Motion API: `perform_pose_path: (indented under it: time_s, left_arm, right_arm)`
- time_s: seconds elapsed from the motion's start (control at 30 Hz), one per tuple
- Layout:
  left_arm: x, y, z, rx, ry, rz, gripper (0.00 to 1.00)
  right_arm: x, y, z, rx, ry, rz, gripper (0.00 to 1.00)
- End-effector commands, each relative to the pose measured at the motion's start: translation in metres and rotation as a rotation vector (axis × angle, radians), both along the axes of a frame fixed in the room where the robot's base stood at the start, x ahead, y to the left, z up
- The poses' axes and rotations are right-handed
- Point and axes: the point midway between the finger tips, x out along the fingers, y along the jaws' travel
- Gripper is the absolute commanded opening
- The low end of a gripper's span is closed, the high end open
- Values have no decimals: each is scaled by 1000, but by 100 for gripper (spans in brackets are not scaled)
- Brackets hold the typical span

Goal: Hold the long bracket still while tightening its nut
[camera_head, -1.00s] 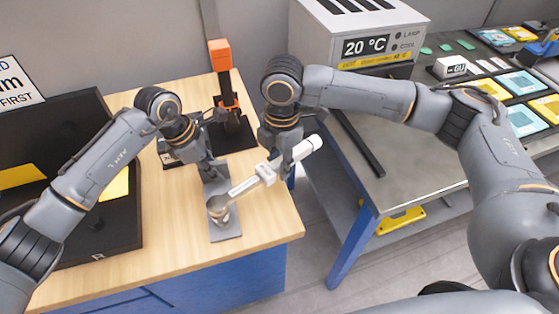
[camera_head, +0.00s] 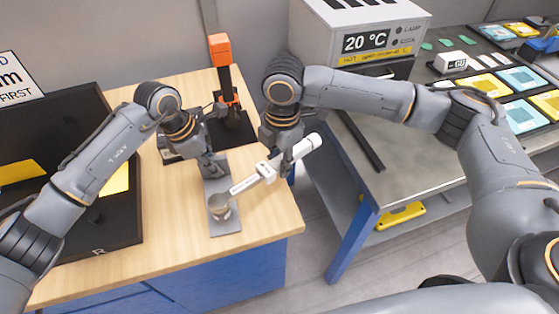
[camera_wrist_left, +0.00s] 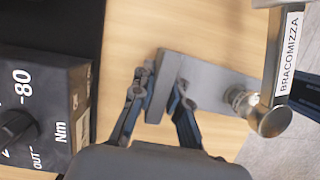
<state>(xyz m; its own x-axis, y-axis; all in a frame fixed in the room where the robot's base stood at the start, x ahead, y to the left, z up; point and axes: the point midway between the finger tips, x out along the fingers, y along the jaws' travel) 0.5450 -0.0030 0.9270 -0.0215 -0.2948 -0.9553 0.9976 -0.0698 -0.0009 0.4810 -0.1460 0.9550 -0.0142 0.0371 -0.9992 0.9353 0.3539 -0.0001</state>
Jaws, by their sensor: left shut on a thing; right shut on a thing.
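The long bracket (camera_head: 226,228) is a grey metal plate on the wooden table with an upright end. My left gripper (camera_head: 209,168) is shut on that upright end; in the left wrist view its fingers (camera_wrist_left: 162,82) lie on either side of the bracket (camera_wrist_left: 212,78). My right gripper (camera_head: 284,163) is shut on the handle of a silver and white wrench (camera_head: 244,185). The wrench's round head (camera_head: 219,206) sits over the near part of the bracket; it also shows in the left wrist view (camera_wrist_left: 270,118).
A black box with a dial (camera_wrist_left: 38,112) stands beside the left gripper. An orange-topped post (camera_head: 220,55) stands behind. A black case (camera_head: 110,222) lies left. A grey bench (camera_head: 420,150) with an oven-like box (camera_head: 365,25) is right, across a gap.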

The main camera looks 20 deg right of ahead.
Motion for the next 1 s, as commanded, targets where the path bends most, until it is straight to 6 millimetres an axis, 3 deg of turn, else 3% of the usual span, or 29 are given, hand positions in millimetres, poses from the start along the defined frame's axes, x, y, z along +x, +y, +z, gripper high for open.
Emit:
perform_pose_path:
  time_s: [1.0]
  left_arm:
    - [0, 0, 0, 1, 1, 0, 0]
  right_arm:
    - [1, 1, -4, 4, -3, 1, 0]
